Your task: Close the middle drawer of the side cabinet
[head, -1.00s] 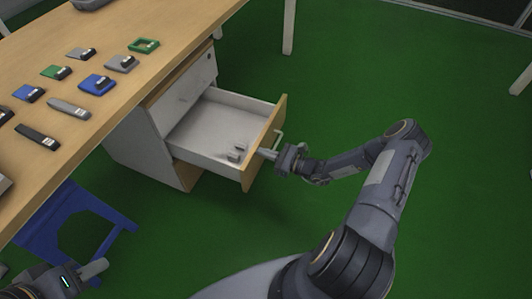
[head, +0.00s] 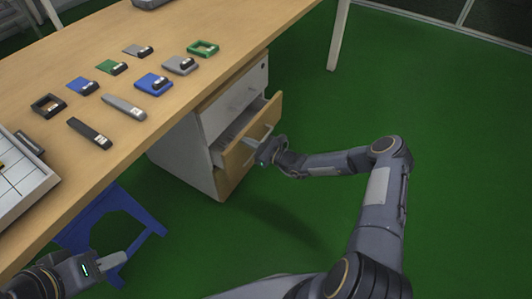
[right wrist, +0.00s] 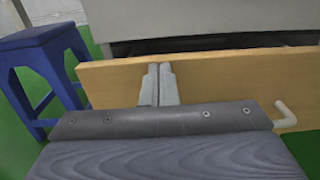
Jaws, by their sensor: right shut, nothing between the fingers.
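The side cabinet (head: 180,165) stands under the wooden desk. Its middle drawer (head: 247,145), with a wooden front and a pale handle, sticks out part way. The drawer front also fills the middle of the right wrist view (right wrist: 220,85), with the handle (right wrist: 287,115) at the right. My right gripper (head: 250,142) is shut and empty, its fingertips at the outer face of the drawer front; they also show in the right wrist view (right wrist: 158,82). I cannot tell for sure that they touch. My left gripper (head: 108,262) is at the lower left, away from the cabinet; its jaws are unclear.
The desk (head: 190,100) carries several small blocks and tools and a white tray (head: 20,180). A blue stool (head: 140,215) stands left of the cabinet, also in the right wrist view (right wrist: 40,70). The green floor (head: 440,130) on the right is clear.

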